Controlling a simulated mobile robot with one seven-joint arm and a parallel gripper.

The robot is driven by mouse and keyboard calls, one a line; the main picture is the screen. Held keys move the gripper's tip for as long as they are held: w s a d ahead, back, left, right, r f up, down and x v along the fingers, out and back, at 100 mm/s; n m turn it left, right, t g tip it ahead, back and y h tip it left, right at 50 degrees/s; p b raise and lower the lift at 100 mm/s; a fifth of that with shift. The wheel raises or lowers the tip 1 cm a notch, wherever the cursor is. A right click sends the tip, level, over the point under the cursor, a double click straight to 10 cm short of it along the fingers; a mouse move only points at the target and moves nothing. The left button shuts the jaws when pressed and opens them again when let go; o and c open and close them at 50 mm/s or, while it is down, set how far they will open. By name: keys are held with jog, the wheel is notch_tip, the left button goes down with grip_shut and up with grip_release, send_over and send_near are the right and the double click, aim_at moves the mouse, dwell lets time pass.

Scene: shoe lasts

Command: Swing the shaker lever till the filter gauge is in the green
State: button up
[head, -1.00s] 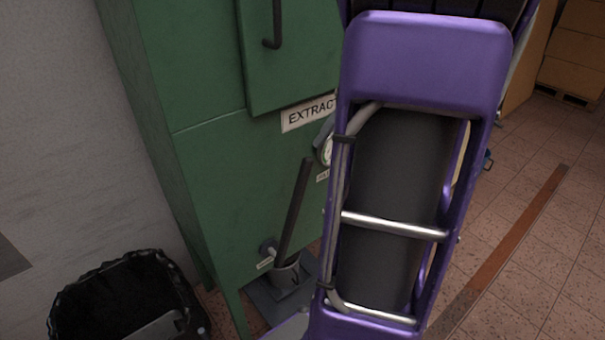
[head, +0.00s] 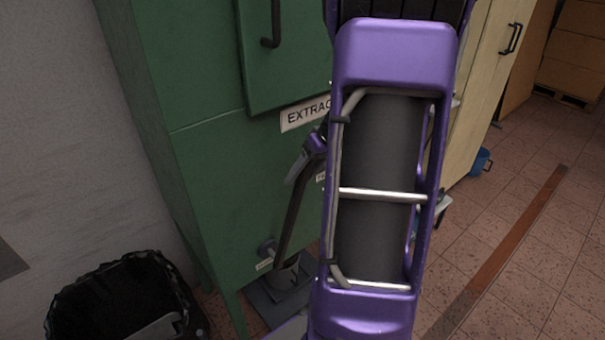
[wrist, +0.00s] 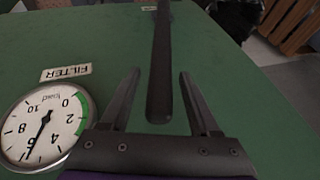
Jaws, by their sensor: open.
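The dark shaker lever (head: 288,225) rises from a grey socket low on the green extractor cabinet, leaning right. In the wrist view the lever (wrist: 160,60) runs between the two fingers of my gripper (wrist: 159,74), with its rounded end inside the jaws. The jaws are open, with gaps on both sides of it. In the head view my gripper (head: 305,165) is at the lever's upper end, partly hidden by my arm. The round filter gauge (wrist: 20,125) is at the left of the wrist view; its needle points near 6, outside the green arc by 0 and 2.
The green cabinet (head: 210,170) carries an EXTRACT label, partly hidden by my purple arm. A black-lined bin (head: 80,300) stands at lower left. A blue bucket (head: 481,162) and a pale cupboard (head: 485,85) are at the right.

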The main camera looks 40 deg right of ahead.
grip_shut()
dwell(1.3)
